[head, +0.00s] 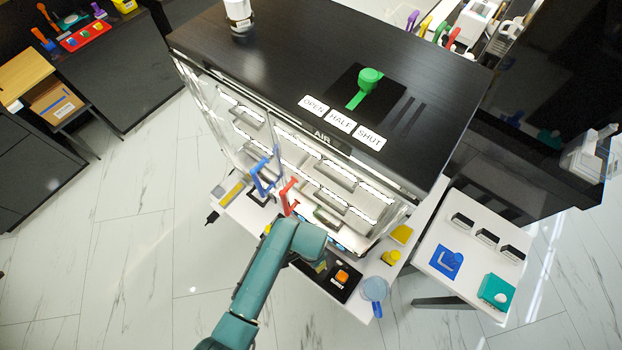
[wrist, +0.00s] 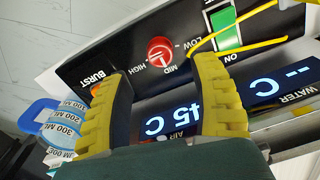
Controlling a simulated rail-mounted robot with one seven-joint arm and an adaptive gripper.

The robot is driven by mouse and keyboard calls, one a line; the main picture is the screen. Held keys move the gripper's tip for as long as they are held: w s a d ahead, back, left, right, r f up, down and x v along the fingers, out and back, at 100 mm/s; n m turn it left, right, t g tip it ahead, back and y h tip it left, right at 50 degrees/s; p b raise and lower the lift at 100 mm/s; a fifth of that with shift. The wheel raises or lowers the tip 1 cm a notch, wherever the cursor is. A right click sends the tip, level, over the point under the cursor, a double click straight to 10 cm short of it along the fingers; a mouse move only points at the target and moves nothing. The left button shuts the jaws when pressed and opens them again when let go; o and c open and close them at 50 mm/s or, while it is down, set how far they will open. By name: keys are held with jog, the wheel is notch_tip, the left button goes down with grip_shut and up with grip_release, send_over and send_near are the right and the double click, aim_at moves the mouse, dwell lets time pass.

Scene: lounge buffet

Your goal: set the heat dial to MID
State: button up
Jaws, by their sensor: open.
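The dial is beyond the fingertips and nothing is between the fingers.
An orange BURST button (head: 342,277) is on the panel. AIR and WATER displays (wrist: 280,85) are below. A blue measuring cup (head: 375,290) stands near the panel's edge.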

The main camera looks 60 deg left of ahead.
notch_tip(320, 180, up, 6)
jog(key=shift+f, duration=0.15)
dwell(0.6)
